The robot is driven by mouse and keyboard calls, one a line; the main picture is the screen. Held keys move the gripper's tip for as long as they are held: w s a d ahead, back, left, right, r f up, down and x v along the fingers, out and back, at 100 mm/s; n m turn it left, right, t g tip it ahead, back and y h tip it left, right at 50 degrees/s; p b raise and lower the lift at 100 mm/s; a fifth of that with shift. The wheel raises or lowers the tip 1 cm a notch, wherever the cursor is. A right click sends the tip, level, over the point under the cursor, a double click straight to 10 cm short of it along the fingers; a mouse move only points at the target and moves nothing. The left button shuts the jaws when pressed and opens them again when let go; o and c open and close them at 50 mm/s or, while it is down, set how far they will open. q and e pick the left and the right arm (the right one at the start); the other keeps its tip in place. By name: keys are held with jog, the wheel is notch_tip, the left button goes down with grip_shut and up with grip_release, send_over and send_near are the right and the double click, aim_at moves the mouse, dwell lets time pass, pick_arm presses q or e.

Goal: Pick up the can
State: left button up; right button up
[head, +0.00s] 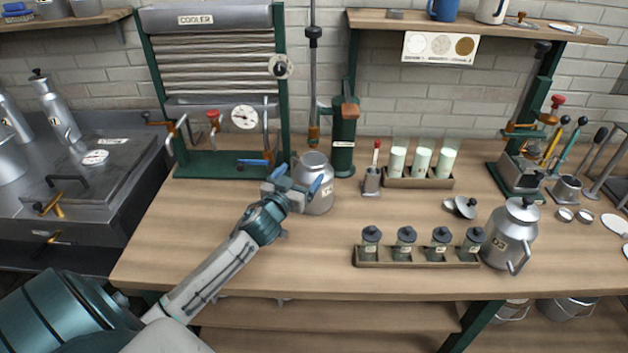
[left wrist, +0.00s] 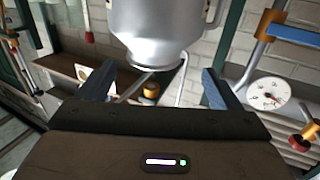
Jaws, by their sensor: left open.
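A grey metal can (head: 318,196) with a small label and an open neck stands upright on the bench, right of the cooler. In the left wrist view the can (left wrist: 165,28) appears upside down at the top of the picture. My left gripper (head: 298,178) is open at the can's near left side, its blue fingers at about the height of its shoulder and neck. In the left wrist view my left gripper (left wrist: 155,86) has its fingers spread to either side of the can's neck, with nothing held. I cannot tell whether a finger touches it. My right gripper is not seen.
A second, lidded can (head: 509,236) stands at the right beside a rack of jars (head: 418,263). A green pump post (head: 343,140) stands close behind the first can, and the cooler (head: 220,70) is behind left. A milk-glass tray (head: 418,183) sits right. The front bench is clear.

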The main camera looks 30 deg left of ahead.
aim_at(318, 156)
pick_arm(q)
jog(key=shift+w+a+r+p, duration=0.1)
jog(key=shift+w+p, duration=0.1)
jog(key=shift+w, duration=0.45)
jog(key=shift+w+r+p, duration=0.1)
jog(key=shift+w+p, duration=0.05)
jog(key=shift+w, duration=0.45)
jog(key=shift+w+f, duration=0.1)
jog(key=shift+w, duration=0.25)
jog(key=w+p, duration=0.3)
jog(key=shift+w, duration=0.4)
jog(key=shift+w+a+f, duration=0.1)
jog(key=shift+w+f, duration=0.05)
jog(key=shift+w, duration=0.35)
jog(key=shift+s, duration=0.1)
jog(key=shift+c, duration=1.1)
jog(key=c, duration=1.5)
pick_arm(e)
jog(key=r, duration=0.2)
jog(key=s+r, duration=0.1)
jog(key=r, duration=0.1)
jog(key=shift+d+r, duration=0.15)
